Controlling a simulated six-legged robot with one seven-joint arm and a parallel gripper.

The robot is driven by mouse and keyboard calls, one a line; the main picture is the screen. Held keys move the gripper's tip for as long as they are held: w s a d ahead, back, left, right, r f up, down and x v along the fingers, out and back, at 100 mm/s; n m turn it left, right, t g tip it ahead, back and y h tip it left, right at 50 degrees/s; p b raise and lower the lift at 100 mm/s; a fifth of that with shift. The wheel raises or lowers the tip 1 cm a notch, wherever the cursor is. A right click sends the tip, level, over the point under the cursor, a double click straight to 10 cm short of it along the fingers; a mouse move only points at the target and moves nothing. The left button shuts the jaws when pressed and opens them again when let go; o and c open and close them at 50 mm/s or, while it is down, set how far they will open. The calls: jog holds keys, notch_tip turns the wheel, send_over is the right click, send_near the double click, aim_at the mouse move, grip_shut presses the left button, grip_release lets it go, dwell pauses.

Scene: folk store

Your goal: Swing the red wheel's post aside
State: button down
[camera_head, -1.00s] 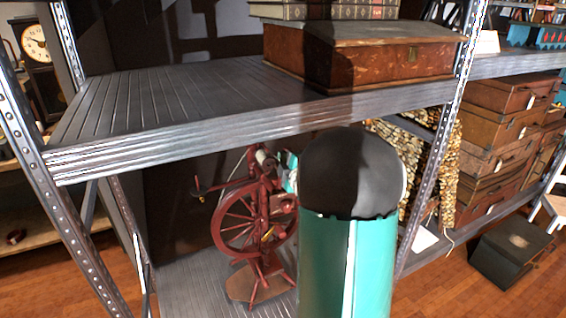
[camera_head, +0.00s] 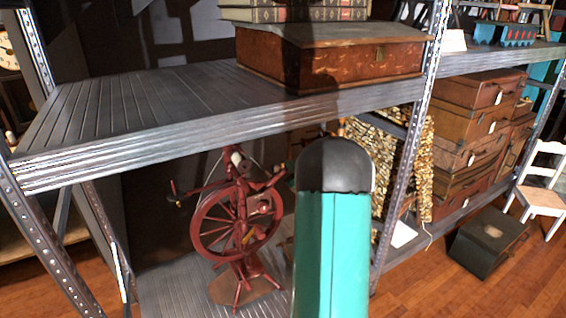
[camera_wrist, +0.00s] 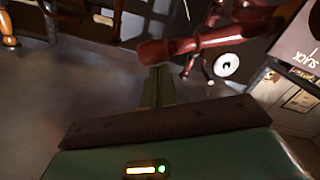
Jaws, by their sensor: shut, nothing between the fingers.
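The red spinning wheel (camera_head: 238,222) stands upright on the lower shelf, on a brown base. A red bar with a knobbed end (camera_head: 270,180) sticks out at its upper right, toward my arm. My teal arm link covers the area just right of the wheel and hides my gripper in the head view. In the wrist view, my gripper (camera_wrist: 158,76) is shut and empty. A red turned post (camera_wrist: 185,46) lies across the view just past its fingertips; I cannot tell whether they touch. A white round piece (camera_wrist: 226,65) sits beside the post.
The upper shelf (camera_head: 130,100) runs above the wheel and carries a brown wooden box (camera_head: 330,58). A metal upright (camera_head: 405,150) stands right of my arm. Stacked suitcases (camera_head: 480,130) are farther right. A box with lettering (camera_wrist: 300,45) is at the wrist view's right edge.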

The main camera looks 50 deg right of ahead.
jog(key=shift+s+d+f+m, duration=0.15)
jog(key=shift+d+f+m, duration=0.25)
jog(key=shift+f, duration=0.3)
jog(key=shift+s+d+f+m, duration=0.15)
jog(key=shift+d+f+m, duration=0.15)
jog(key=shift+f, duration=0.4)
jog(key=shift+s+d+f+m, duration=0.15)
jog(key=shift+d+f+m, duration=0.25)
jog(key=shift+f, duration=0.3)
jog(key=shift+d+f, duration=0.1)
jog(key=shift+f, duration=0.05)
